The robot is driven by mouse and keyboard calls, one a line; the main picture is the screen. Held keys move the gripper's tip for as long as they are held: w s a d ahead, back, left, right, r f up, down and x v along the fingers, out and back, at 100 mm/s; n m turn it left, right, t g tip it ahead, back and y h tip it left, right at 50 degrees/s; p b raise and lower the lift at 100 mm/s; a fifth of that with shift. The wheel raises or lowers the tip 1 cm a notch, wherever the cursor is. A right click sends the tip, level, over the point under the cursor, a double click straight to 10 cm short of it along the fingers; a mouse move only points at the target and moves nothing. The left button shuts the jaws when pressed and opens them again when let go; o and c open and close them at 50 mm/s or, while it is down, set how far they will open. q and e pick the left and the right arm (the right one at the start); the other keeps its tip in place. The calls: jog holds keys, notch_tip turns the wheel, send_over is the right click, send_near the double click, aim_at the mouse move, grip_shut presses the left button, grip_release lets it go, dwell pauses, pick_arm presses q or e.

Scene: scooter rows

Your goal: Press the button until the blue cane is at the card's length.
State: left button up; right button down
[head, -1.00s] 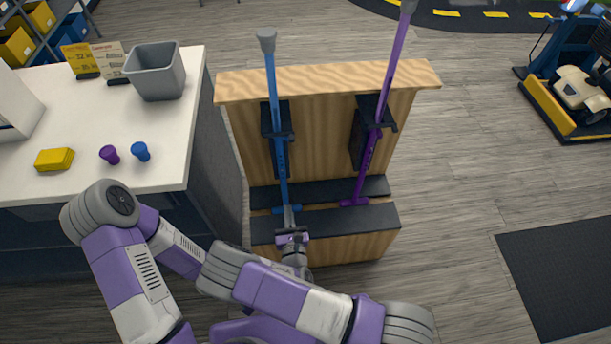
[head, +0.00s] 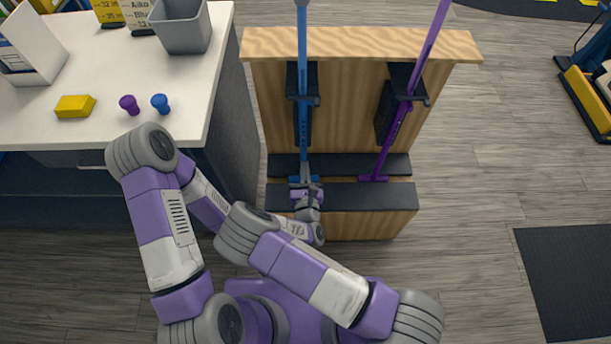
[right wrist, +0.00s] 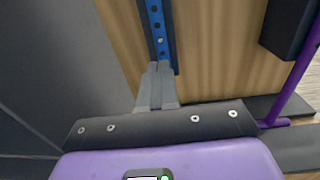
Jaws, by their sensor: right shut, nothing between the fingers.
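The blue cane (head: 303,55) stands upright in the left slot of a wooden rack (head: 350,43). Its top is cut off by the head view's upper edge. In the right wrist view the blue cane's shaft (right wrist: 157,25) shows a row of holes and a small light-coloured button. My right gripper (head: 304,178) is shut and empty, low at the cane's foot. In the right wrist view its closed fingertips (right wrist: 158,66) lie over the shaft, below the button; contact cannot be told. A yellow card (head: 108,12) and a white card (head: 138,15) stand on the counter, tops cut off. My left gripper is not in view.
A purple cane (head: 418,70) leans in the rack's right slot. The white counter (head: 70,140) at left holds a grey bin (head: 183,38), a yellow block (head: 75,106), a purple knob (head: 129,104) and a blue knob (head: 160,103).

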aim_at(304, 137)
jog(key=w+b, duration=0.2)
jog(key=w, duration=0.7)
jog(key=shift+a, duration=0.15)
jog(key=shift+w, duration=0.1)
